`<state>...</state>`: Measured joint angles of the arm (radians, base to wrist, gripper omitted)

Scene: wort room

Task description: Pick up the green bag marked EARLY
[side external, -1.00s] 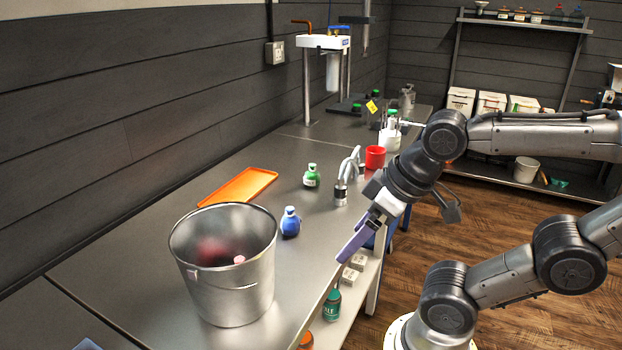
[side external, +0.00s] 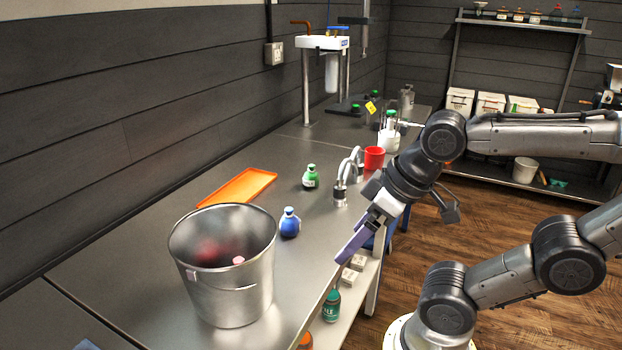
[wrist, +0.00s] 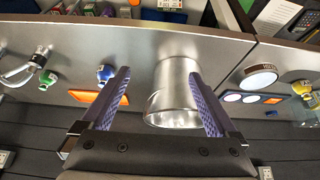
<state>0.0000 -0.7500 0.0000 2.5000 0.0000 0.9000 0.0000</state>
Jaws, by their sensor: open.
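A green bag (side external: 310,178) with a tied neck and a pale label stands on the steel bench, beyond the blue bag. The label is too small to read. It also shows at the left of the wrist view (wrist: 47,78). My gripper (side external: 350,247) hangs at the bench's front edge, to the right of and nearer the camera than the green bag, clear of it. In the wrist view the two purple fingers (wrist: 160,76) are wide apart with nothing held between them.
A blue bag (side external: 289,223) stands near the gripper. A large metal bucket (side external: 228,285) holds blurred reddish contents. An orange tray (side external: 238,187) lies left of the green bag. Curved metal fittings (side external: 342,190) and a red cup (side external: 374,157) stand to its right. Bare bench surrounds the green bag.

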